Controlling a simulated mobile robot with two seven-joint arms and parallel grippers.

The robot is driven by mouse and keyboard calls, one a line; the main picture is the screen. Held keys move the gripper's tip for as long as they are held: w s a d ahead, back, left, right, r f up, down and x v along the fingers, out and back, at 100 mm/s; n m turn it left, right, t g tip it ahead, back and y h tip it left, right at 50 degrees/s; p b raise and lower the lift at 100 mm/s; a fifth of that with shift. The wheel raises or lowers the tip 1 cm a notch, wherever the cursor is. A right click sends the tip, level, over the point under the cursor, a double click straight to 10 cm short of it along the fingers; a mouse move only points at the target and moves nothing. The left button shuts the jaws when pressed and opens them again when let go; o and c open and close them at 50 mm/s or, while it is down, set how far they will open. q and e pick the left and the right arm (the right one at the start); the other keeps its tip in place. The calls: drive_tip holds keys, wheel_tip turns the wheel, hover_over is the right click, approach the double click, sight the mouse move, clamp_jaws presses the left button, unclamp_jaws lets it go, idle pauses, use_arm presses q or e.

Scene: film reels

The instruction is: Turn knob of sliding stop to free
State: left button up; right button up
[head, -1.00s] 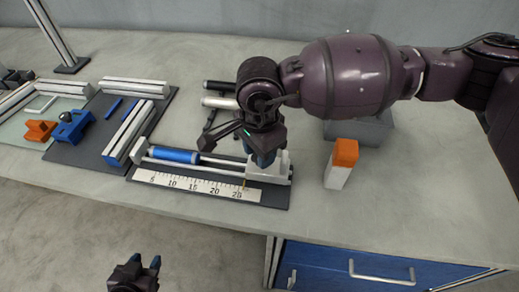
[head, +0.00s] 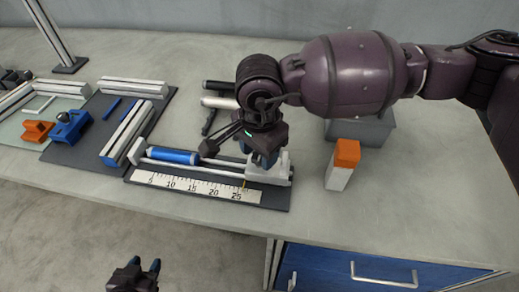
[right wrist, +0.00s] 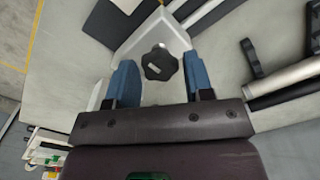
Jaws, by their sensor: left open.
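The sliding stop (head: 281,172) is a pale block at the right end of a railed fixture with a ruler scale. Its black lobed knob (right wrist: 160,63) shows in the right wrist view, on top of the pale block. My right gripper (head: 263,163) points down over the stop and hides the knob in the head view. In the right wrist view its blue fingers (right wrist: 161,72) are apart, one on each side of the knob, with visible gaps. My left gripper (head: 148,266) is open and empty in front of the table, low in the head view.
The ruler (head: 196,188) runs along the fixture's front, beside a blue cylinder (head: 172,156) between rails. An orange-topped white block (head: 342,166) stands close to the right. A grey box (head: 372,132) stands behind it. The table's right part is clear.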

wheel_tip(320, 180, up, 11)
drive_tip(key=p, duration=0.1)
idle(0.7)
drive_tip(key=shift+f, duration=0.1)
